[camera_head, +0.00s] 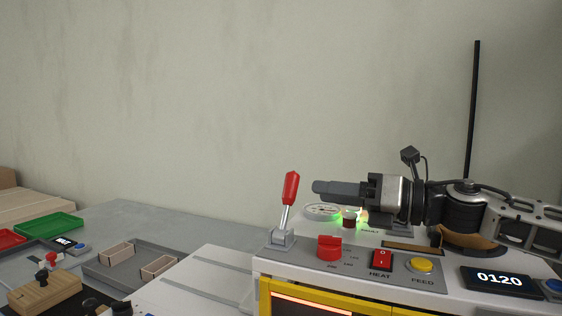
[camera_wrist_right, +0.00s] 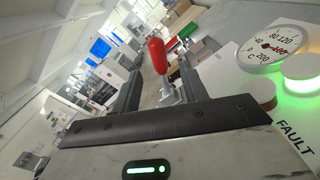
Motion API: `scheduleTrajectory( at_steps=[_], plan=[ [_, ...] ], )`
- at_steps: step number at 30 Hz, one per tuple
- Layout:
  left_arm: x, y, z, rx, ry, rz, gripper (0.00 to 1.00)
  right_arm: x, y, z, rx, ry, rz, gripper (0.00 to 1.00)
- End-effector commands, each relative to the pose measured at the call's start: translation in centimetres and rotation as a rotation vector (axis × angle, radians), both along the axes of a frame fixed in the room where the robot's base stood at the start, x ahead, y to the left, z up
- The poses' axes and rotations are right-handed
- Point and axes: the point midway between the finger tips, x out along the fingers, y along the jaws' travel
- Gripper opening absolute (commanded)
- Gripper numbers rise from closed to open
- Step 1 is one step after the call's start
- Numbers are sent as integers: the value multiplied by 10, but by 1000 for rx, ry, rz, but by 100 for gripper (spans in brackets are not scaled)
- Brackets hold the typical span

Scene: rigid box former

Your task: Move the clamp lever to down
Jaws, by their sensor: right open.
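The clamp lever (camera_head: 290,190) has a red grip on a metal rod and stands nearly upright, tilted slightly right, on a grey base (camera_head: 283,238) at the machine's left end. My right gripper (camera_head: 317,187) reaches in from the right at the height of the red grip, a short way from it. In the right wrist view, the red grip (camera_wrist_right: 158,56) shows between the two open fingers (camera_wrist_right: 158,74), beyond their tips, with nothing held. My left gripper is not in view.
The machine top carries a red knob (camera_head: 330,247), a red HEAT switch (camera_head: 382,259), a yellow FEED button (camera_head: 421,265) and a display (camera_head: 501,281). A gauge (camera_wrist_right: 273,48) and green light (camera_wrist_right: 300,86) sit beside the gripper. Trays (camera_head: 50,228) stand at left.

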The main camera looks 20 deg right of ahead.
Motion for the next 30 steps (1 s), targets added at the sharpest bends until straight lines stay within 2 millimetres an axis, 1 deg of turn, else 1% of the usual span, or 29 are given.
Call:
scheduleTrajectory(
  at_steps=[1, 4, 8, 10, 15, 19, 24, 30],
  plan=[
    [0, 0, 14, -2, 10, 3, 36, 3, 4, 10, 6, -1, 3, 43],
    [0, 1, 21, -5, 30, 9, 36, 9, 12, 11, 6, -2, 6, 43],
    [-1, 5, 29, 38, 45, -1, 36, 22, 22, 12, 7, -5, 3, 43],
    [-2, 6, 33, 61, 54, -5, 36, 29, 30, 12, 5, -6, 6, 43],
    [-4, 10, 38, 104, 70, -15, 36, 49, 48, 9, 3, -5, 5, 43],
    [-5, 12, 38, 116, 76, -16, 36, 62, 57, 5, 3, -2, 2, 43],
    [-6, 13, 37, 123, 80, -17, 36, 68, 63, 1, 1, -2, 2, 43],
    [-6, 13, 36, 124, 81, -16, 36, 68, 64, 0, -1, -2, 2, 43]
  ],
)
